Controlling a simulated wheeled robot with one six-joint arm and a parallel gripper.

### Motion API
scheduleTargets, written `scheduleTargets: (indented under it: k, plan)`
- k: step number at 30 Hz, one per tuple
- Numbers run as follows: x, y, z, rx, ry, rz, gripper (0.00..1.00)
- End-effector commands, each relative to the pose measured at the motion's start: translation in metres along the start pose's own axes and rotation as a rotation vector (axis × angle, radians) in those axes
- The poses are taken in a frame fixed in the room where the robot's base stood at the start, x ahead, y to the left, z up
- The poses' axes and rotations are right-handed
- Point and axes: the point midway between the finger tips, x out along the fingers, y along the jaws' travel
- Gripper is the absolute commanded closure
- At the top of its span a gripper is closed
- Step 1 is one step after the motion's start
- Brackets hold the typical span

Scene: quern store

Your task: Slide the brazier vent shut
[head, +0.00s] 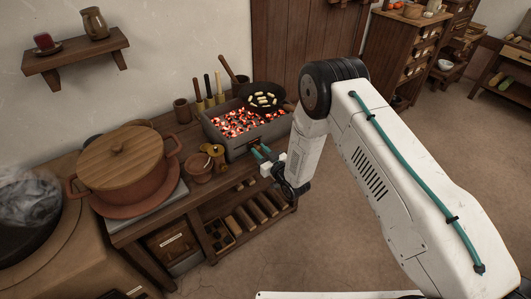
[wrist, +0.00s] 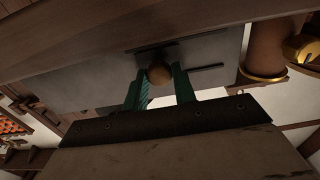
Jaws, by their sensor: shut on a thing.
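The brazier (head: 270,133), a grey metal box of glowing coals, stands at the right end of the wooden bench. Its grey front wall also shows in the wrist view (wrist: 95,90). On that wall are a dark vent plate (wrist: 152,52) and a round brown knob (wrist: 159,75), with a thin dark slot running beside them. My gripper (head: 259,152), with teal fingers, is at the brazier's front. In the wrist view my gripper (wrist: 160,82) has one finger on each side of the knob and is shut on it. The head view hides the knob and the vent.
A black pan (head: 264,97) with pale pieces sits over the coals. A small clay pot (head: 199,167) and brass ware (head: 217,155) stand just left of the brazier. A large lidded pot (head: 125,165) is further left. Open floor (head: 240,265) lies in front of the bench.

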Motion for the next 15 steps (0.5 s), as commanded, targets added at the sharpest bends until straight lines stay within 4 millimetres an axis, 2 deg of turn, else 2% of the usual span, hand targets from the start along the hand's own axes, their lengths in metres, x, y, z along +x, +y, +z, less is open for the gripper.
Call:
scheduleTargets:
  k: [3, 9, 10, 12, 15]
  plan:
    - [0.0059, -0.0075, -0.0004, 0.0, 0.001, -0.02, 1.0]
    - [0.0052, -0.0045, -0.0007, 0.0, 0.001, -0.015, 1.0]
    - [0.0052, -0.0041, -0.0007, 0.0, 0.001, -0.014, 0.7]
    - [0.0051, -0.0041, -0.0006, 0.0, 0.001, -0.014, 0.53]
    - [0.0055, -0.0062, -0.0004, 0.0, 0.001, -0.017, 0.53]
